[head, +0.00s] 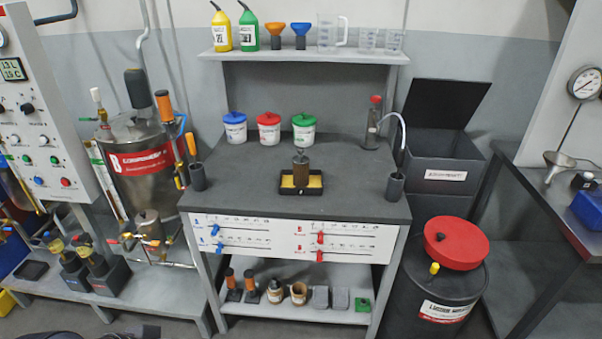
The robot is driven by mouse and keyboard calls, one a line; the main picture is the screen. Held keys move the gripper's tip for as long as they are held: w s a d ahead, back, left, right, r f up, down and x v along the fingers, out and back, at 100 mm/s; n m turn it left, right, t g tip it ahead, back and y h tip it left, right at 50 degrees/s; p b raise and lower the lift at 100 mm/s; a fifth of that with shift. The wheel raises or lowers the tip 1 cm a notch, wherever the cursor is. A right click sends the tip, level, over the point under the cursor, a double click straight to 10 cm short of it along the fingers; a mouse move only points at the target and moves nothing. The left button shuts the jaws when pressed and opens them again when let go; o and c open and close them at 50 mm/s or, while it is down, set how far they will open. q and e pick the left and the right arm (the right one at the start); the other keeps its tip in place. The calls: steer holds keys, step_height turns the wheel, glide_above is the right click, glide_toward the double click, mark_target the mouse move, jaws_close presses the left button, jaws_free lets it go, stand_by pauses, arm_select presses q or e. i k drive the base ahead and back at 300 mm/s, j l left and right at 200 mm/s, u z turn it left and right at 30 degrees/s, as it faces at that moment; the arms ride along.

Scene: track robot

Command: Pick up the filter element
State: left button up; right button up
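Two short brown-and-pale round parts (298,293) sit on the bench's lower shelf; I cannot tell whether either is a filter element.
Blue, red and green lidded tubs (268,129) stand behind the tray.

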mark_target(300, 162)
steer(key=i+j, duration=0.3)
steer(key=i+j+z, duration=0.1)
steer(key=i+j, duration=0.2)
steer(key=j, duration=0.15)
steer(key=i+j, duration=0.3)
steer(key=i+j+z, duration=0.1)
steer(key=i+j, duration=0.15)
steer(key=j, duration=0.25)
steer(key=i+j, duration=0.3)
steer(key=j, duration=0.15)
steer(key=z, duration=0.05)
